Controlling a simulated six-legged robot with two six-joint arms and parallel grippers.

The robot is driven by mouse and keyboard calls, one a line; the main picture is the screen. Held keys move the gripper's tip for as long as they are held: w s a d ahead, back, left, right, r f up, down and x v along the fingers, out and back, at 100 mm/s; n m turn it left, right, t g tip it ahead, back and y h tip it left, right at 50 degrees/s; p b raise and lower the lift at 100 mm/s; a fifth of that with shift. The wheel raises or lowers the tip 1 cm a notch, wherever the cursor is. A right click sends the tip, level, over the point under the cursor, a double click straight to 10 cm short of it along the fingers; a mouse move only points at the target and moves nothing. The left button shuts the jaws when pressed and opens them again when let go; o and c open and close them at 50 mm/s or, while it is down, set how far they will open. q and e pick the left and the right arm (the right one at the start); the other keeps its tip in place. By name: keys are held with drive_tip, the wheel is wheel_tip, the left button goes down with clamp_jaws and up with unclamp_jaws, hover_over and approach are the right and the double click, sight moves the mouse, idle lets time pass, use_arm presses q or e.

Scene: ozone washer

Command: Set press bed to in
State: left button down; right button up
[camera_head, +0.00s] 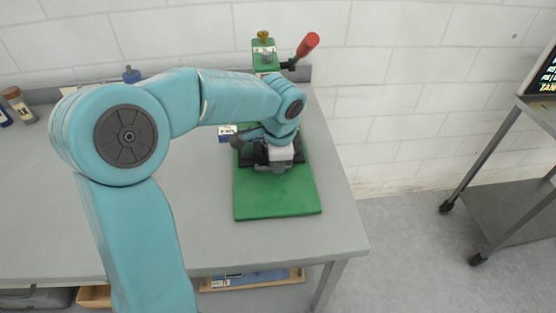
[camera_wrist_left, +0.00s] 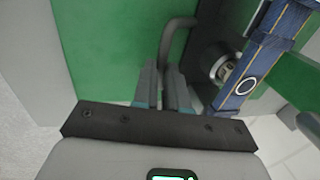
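The press has a green base plate (camera_head: 278,200) on the grey table, with a green upright (camera_head: 265,60) and a red-tipped lever (camera_head: 308,44) at the back. My left gripper (camera_head: 275,160) is low over the plate, and its arm hides much of the press's middle. In the left wrist view, a bent grey bar handle (camera_wrist_left: 172,40) comes off a dark plate (camera_wrist_left: 208,50). The fingers of my left gripper (camera_wrist_left: 162,80) are close on both sides of the bar and seem to pinch it. My right gripper is not in view.
A blue patterned strip (camera_wrist_left: 260,55) shows beside the dark plate in the left wrist view. Bottles (camera_head: 18,103) stand at the table's far left. A wheeled cart (camera_head: 515,180) stands at the right. The table front (camera_head: 215,240) is clear.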

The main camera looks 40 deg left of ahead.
use_arm(q)
drive_tip(key=w+a+p, duration=0.2)
drive_tip(key=a, duration=0.1)
drive_tip(key=shift+w+r, duration=0.15)
drive_tip(key=shift+w, duration=0.1)
drive_tip(key=shift+w+a, duration=0.15)
drive_tip(key=shift+a, duration=0.1)
